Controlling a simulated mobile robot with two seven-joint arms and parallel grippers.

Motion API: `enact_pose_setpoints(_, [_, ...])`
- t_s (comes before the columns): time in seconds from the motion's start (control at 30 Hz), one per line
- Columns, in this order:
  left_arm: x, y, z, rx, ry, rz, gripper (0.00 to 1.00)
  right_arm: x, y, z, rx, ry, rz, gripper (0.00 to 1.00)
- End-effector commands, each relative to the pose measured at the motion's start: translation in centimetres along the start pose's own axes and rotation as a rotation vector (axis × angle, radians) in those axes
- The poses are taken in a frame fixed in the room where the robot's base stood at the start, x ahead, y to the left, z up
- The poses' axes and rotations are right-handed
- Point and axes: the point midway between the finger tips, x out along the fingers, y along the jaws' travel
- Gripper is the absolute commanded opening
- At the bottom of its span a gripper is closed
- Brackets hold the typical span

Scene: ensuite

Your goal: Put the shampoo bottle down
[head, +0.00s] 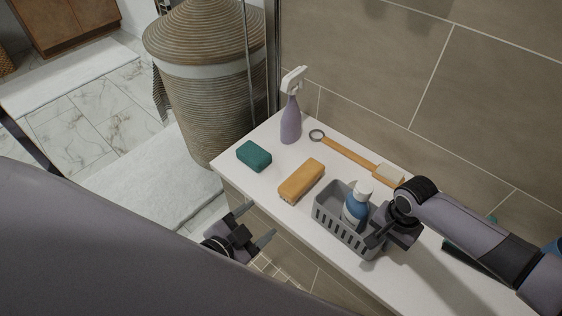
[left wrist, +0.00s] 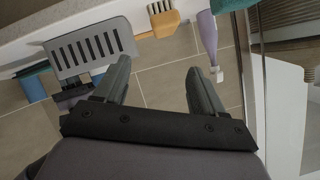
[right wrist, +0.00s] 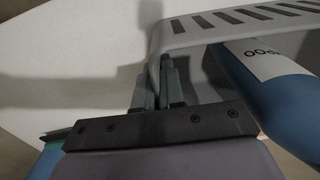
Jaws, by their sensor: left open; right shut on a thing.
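The shampoo bottle (head: 356,208), blue with a white cap and label, stands in a grey slotted basket (head: 330,213) on the white bench. In the right wrist view the bottle (right wrist: 275,85) lies to the right of my fingers, apart from them. My right gripper (head: 376,238) is at the basket's right end. In the right wrist view its fingers (right wrist: 158,88) are shut on the basket's wall (right wrist: 156,50). My left gripper (head: 257,226) is open and empty, in front of the bench's front edge. The bottle's lower part is hidden by the basket.
On the bench (head: 290,222) are an orange brush (head: 302,180), a teal sponge (head: 254,155), a purple spray bottle (head: 291,120) and a long wooden brush (head: 350,152). Dark green and blue things lie partly behind my right arm. A wicker hamper (head: 205,90) stands beyond the left end.

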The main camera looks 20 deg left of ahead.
Motion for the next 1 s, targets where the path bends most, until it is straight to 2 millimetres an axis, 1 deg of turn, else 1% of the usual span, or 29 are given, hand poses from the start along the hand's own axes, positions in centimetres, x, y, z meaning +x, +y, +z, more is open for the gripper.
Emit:
enact_pose_setpoints(0.03, [-0.6,0.7,0.7,-0.113,-0.041,0.025,0.7,-0.1,-0.1,0.0,0.0,0.001,-0.002,0.0])
enact_pose_setpoints(0.1, [-1.3,1.6,1.4,-0.255,-0.092,0.055,0.7,-0.1,-0.1,0.0,0.0,0.001,-0.002,0.0])
enact_pose_setpoints(0.2, [-2.1,2.5,2.1,-0.398,-0.145,0.084,0.7,-0.1,-0.1,0.0,0.0,0.001,-0.002,0.0])
enact_pose_setpoints(0.3, [-2.5,3.1,2.4,-0.474,-0.175,0.1,0.7,-0.1,-0.1,0.0,0.0,0.001,-0.002,0.0])
enact_pose_setpoints(0.4, [-2.7,3.3,2.5,-0.501,-0.186,0.105,0.7,-0.1,-0.1,0.0,0.0,0.001,-0.002,0.0])
enact_pose_setpoints(0.7, [-2.6,3.3,2.5,-0.499,-0.185,0.104,0.7,-0.1,-0.1,0.0,0.0,0.001,-0.002,0.0])
enact_pose_setpoints(0.73, [-2.6,3.3,2.5,-0.499,-0.185,0.104,0.7,-0.1,-0.1,0.0,0.0,0.001,-0.002,0.18])
enact_pose_setpoints(0.8, [-2.6,3.3,2.5,-0.498,-0.184,0.104,0.7,-0.1,-0.1,0.0,0.0,0.001,-0.002,0.38])
enact_pose_setpoints(1.0, [-2.6,3.3,2.5,-0.497,-0.184,0.104,0.7,0.0,0.0,0.0,0.0,0.0,-0.001,0.38])
